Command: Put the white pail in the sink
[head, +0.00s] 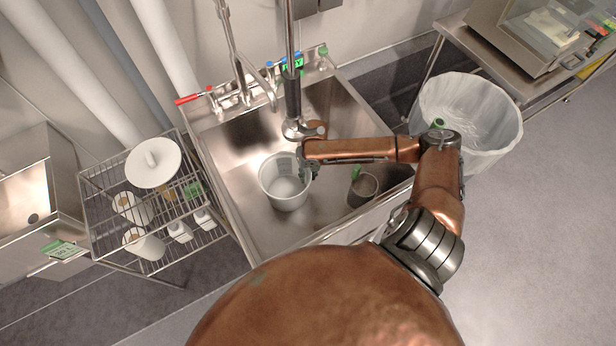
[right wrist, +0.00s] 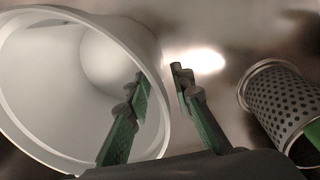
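The white pail (head: 283,187) is inside the steel sink basin (head: 240,217), with its open mouth facing up. My right gripper (head: 308,170) is at the pail's right rim in the head view. In the right wrist view, the pail (right wrist: 60,35) fills the left side, and the two green fingers of my right gripper (right wrist: 162,88) stand apart. One finger is over the pail's mouth and the other is outside its wall. The rim passes between them with a visible gap. My left gripper is not in view.
A perforated grey cup (head: 362,188) is in the sink, right of the pail; it also shows in the wrist view (right wrist: 285,98). A faucet (head: 245,85) and hanging sprayer (head: 295,110) are at the back. A wire rack (head: 160,205) stands left, a lined bin (head: 468,115) right.

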